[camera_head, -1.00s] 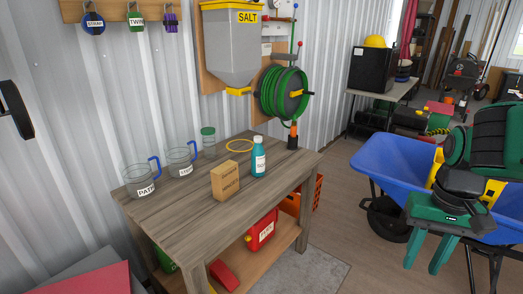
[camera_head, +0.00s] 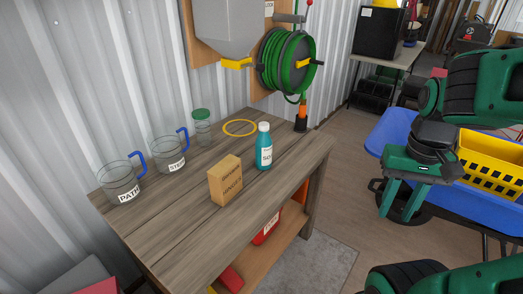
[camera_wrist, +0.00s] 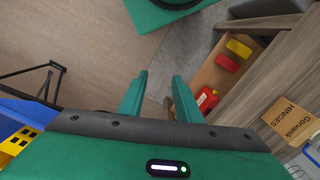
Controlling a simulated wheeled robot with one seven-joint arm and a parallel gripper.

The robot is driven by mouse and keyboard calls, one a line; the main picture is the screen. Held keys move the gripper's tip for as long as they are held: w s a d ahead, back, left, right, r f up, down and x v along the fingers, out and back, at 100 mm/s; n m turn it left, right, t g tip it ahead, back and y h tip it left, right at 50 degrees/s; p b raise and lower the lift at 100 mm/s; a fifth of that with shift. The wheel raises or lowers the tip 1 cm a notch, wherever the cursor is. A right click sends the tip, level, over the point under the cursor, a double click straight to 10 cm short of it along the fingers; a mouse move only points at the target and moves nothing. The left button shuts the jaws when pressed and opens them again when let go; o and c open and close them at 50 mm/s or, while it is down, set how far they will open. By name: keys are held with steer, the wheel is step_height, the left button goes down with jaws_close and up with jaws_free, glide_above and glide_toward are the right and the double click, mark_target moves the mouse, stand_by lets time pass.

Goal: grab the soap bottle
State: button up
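The soap bottle (camera_head: 264,150) is teal with a white cap and a pale label. It stands upright on the wooden workbench (camera_head: 200,232), right of the cardboard hinges box (camera_head: 225,182). I cannot make the bottle out in the wrist view.
Two labelled clear jugs (camera_head: 120,184) with blue handles, a green-lidded jar (camera_head: 202,128) and a yellow ring (camera_head: 239,128) stand on the bench. A green hose reel (camera_head: 287,62) hangs behind. A blue wheelbarrow (camera_head: 392,133) stands right; floor between is clear.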

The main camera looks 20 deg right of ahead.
steer(key=o, duration=0.9)
steer(key=shift+s+r, duration=0.15)
steer(key=shift+s, duration=0.1)
steer(key=shift+o, duration=0.6)
steer(key=w+f+n+t, duration=0.1)
steer(key=w+f+n, duration=0.2)
steer(key=w, duration=0.5)
steer(key=shift+n, duration=0.5)
steer(key=n+t+y, duration=0.5)
steer(key=n+t, duration=0.3)
steer(key=t, duration=0.3)
glide_toward(269, 151)
steer(key=w+f, duration=0.2)
steer(key=shift+t+y, duration=0.3)
steer(key=x, duration=0.5)
steer(key=shift+w+a+r, duration=0.1)
steer(key=shift+w+a, duration=0.2)
steer(key=shift+a, duration=0.2)
steer(key=shift+m, duration=0.3)
steer(key=shift+x, duration=2.8)
